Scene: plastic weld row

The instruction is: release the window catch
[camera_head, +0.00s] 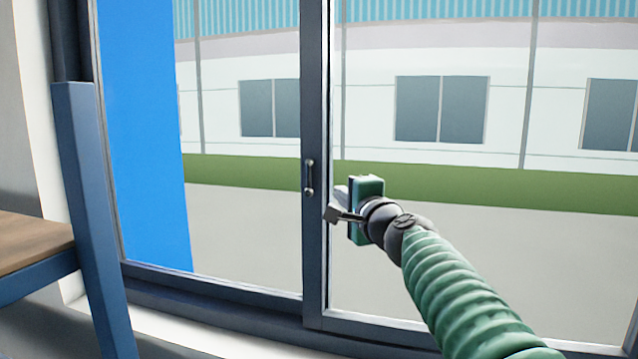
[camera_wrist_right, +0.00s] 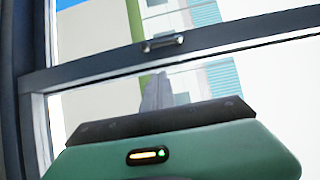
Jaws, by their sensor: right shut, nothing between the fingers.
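The window catch (camera_head: 309,178) is a small metal handle, upright on the dark middle stile of the sliding window (camera_head: 314,260). In the right wrist view the catch (camera_wrist_right: 163,42) lies across the dark frame bar, beyond the fingertips. My right gripper (camera_head: 337,203) is just right of the catch and slightly lower, in front of the right pane. Its grey fingers also show in the wrist view (camera_wrist_right: 158,92), shut together and empty. A gap shows between the fingers and the catch. My left gripper is out of view.
A blue post (camera_head: 88,190) and a wooden top (camera_head: 30,245) stand at the left. The window sill (camera_head: 200,330) runs along the bottom. Outside the glass are a pale building and a green strip. The space before the left pane (camera_head: 240,230) is clear.

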